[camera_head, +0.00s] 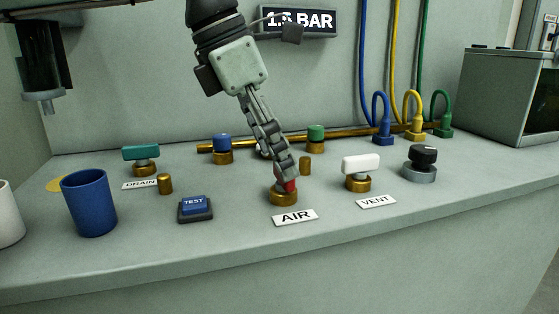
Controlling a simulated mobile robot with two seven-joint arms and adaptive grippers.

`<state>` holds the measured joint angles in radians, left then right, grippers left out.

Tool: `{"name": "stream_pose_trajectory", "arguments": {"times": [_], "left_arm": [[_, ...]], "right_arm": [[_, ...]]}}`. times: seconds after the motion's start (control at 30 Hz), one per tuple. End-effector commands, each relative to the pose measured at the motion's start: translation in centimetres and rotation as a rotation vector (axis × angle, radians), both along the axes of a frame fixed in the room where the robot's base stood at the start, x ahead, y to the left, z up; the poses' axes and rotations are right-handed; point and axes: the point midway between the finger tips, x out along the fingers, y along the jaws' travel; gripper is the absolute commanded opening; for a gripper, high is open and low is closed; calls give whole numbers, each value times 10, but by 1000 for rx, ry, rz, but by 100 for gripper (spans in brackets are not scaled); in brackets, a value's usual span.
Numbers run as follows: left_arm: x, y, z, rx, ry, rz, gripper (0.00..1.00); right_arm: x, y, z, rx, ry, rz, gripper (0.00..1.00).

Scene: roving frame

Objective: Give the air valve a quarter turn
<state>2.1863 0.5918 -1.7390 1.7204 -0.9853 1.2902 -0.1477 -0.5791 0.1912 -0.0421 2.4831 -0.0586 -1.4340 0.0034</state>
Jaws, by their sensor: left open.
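The air valve has a red handle (291,185) on a round brass base (283,198), behind the white AIR label (295,217). My left gripper (285,174) reaches down from the top with its fingers at the handle. It is open. The fingers hide most of the handle, so I cannot tell its exact angle or whether they touch it. The display (298,21) on the back wall reads about 1.5 BAR, partly covered by my arm. My right gripper is not in view.
The white-handled VENT valve (360,165) and a black knob (422,160) stand to the right. A brass pipe (345,133) runs behind. The counter's front strip is clear.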

Motion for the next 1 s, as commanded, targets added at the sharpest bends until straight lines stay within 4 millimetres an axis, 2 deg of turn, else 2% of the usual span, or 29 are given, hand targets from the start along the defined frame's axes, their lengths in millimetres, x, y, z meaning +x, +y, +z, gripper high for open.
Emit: {"name": "stream_pose_trajectory", "arguments": {"times": [0.2, 0.47, 0.87, 1.0], "left_arm": [[2, -7, -17, 0, -1, 0, 78], [3, -7, -19, 0, -1, 0, 78], [3, -7, -18, 0, -1, -1, 29], [3, -7, -18, -1, -1, -3, 28]], "right_arm": [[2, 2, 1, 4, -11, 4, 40], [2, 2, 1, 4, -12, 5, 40], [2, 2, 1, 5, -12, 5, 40], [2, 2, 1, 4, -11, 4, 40]]}}
